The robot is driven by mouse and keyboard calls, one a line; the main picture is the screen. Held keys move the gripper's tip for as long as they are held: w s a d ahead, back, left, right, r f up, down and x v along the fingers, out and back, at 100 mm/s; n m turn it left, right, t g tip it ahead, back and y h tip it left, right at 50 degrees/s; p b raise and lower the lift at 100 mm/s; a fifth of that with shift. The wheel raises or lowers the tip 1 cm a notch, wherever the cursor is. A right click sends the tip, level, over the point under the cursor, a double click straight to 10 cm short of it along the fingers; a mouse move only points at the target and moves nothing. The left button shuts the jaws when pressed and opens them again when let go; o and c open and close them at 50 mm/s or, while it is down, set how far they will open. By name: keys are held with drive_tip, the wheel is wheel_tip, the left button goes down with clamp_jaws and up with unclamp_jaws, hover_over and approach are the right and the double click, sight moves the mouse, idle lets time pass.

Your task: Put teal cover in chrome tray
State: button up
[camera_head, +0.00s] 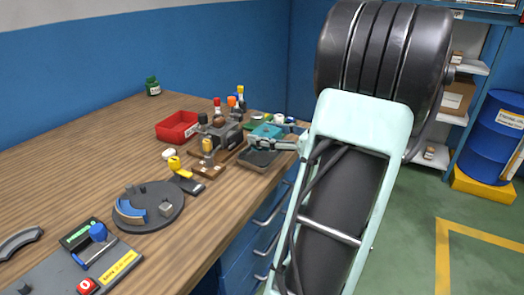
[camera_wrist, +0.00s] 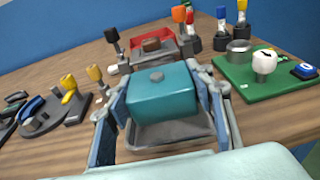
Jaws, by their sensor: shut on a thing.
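The teal cover (camera_wrist: 162,95) is a box-like piece with a small grey knob on top. My gripper (camera_wrist: 163,108) is shut on it, with one finger along its left side and one along its right. The chrome tray (camera_wrist: 170,136) is a shallow grey tray directly beneath and in front of the cover. I cannot tell whether the cover touches the tray floor. In the head view the teal cover (camera_head: 266,132) shows beside my gripper (camera_head: 275,140), above the tray (camera_head: 258,157) near the bench's right edge.
A green board (camera_wrist: 265,85) with a white knob is to the right. Yellow-handled parts (camera_wrist: 70,90) are to the left. A red bin (camera_head: 177,126) stands farther back. The wooden bench (camera_head: 70,130) is clear at left.

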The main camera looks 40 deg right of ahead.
sight(262, 157)
drive_tip(key=shift+w+a+f+b, duration=0.1)
drive_tip(key=shift+w+f+b, duration=0.15)
drive_tip(key=shift+f, duration=0.5)
drive_tip(key=shift+w+f+b, duration=0.15)
drive_tip(key=shift+f+b, duration=0.1)
drive_tip(key=shift+f, duration=0.55)
drive_tip(key=shift+w+a+f+b, duration=0.1)
drive_tip(key=shift+w+f+b, duration=0.15)
drive_tip(key=shift+f, duration=0.5)
drive_tip(key=shift+f, duration=0.15)
drive_tip(key=o, duration=1)
drive_tip(key=shift+s+d+r, duration=0.1)
drive_tip(key=shift+s+r, duration=0.1)
drive_tip(key=shift+r, duration=0.05)
drive_tip(key=p+v, duration=0.2)
drive_tip(key=v, duration=0.9)
drive_tip(key=shift+s+f+p, duration=0.1)
drive_tip(key=shift+s+p, duration=0.2)
drive_tip(key=shift+s, duration=0.1)
